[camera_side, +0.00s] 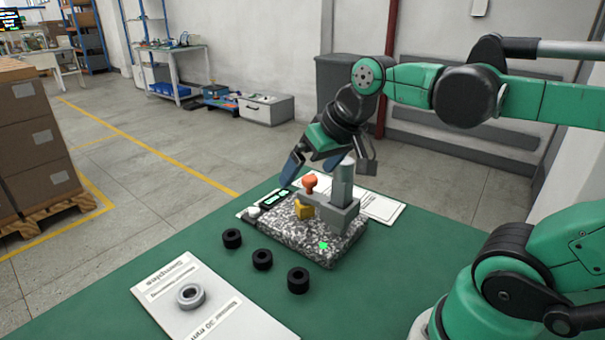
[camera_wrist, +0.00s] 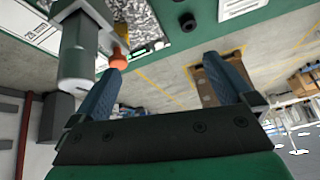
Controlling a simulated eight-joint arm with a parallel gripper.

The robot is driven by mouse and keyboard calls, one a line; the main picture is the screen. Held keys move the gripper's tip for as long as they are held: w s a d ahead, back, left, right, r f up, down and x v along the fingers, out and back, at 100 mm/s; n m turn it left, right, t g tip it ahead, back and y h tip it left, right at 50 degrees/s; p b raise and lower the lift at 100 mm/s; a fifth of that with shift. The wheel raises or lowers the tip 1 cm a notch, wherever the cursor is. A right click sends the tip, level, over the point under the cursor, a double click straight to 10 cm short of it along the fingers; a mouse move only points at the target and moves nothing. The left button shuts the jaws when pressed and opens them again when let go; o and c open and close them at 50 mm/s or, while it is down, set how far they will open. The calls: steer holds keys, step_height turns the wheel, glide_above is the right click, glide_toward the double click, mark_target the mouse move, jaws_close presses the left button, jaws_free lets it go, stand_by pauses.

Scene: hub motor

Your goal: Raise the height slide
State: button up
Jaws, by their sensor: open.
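The measuring stand has a speckled stone base (camera_side: 290,240) and a thick grey column (camera_side: 343,185). The height slide appears to be the grey bracket (camera_side: 338,214) low on the column. An orange knob (camera_side: 310,183) stands up beside the column, and a yellow block (camera_side: 304,211) is below it. My gripper (camera_side: 308,172) is open and empty, just above the knob. In the wrist view my gripper (camera_wrist: 165,58) has both fingers spread. The knob (camera_wrist: 120,58) shows close to the left fingertip, with the column (camera_wrist: 80,50) further left. I cannot tell whether finger and knob touch.
Three black rings (camera_side: 262,259) lie on the green table (camera_side: 190,243) in front of the base. A grey ring (camera_side: 190,295) lies on a printed sheet (camera_side: 220,315). A small display (camera_side: 275,198) and a white knob (camera_side: 254,211) are at the base's left end.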

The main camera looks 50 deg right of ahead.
steer(key=a+f+n, duration=0.1)
steer(key=f, duration=0.1)
steer(key=s+a+f+n, duration=0.1)
steer(key=a+f, duration=0.1)
steer(key=shift+t, duration=0.4)
steer(key=shift+c, duration=0.8)
steer(key=shift+s+a+f+n, duration=0.1)
steer(key=shift+s+a+n, duration=0.05)
steer(key=shift+n, duration=0.25)
steer(key=shift+c, duration=1.3)
step_height(320, 180, up, 8)
steer(key=m+g, duration=0.7)
steer(key=m, duration=0.2)
glide_above(310, 178)
step_height(310, 178, down, 5)
steer(key=shift+f, duration=3.15)
jaws_close()
